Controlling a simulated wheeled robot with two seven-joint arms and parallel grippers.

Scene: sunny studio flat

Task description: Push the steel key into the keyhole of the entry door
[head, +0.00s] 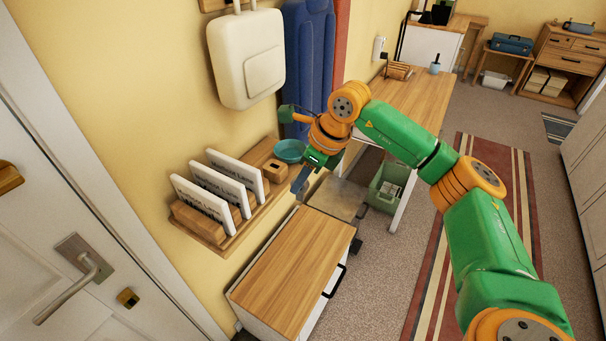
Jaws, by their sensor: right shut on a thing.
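The entry door (35,225) is white and fills the left side of the head view, with a lever handle (75,283). A small brass square lock plate (128,297) sits on it to the right of the handle; its keyhole is too small to make out. My right gripper (299,182) is by the wall shelf, close to its far end and the teal bowl, and points down. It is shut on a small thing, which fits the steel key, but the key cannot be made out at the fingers. My left gripper is out of view.
The wall shelf (262,213) holds upright white panels (205,203), a wooden block (277,171) and a teal bowl (290,150). A wood-topped cabinet (295,270) stands below it. A white box (246,58) hangs above. Open floor with a striped rug lies right.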

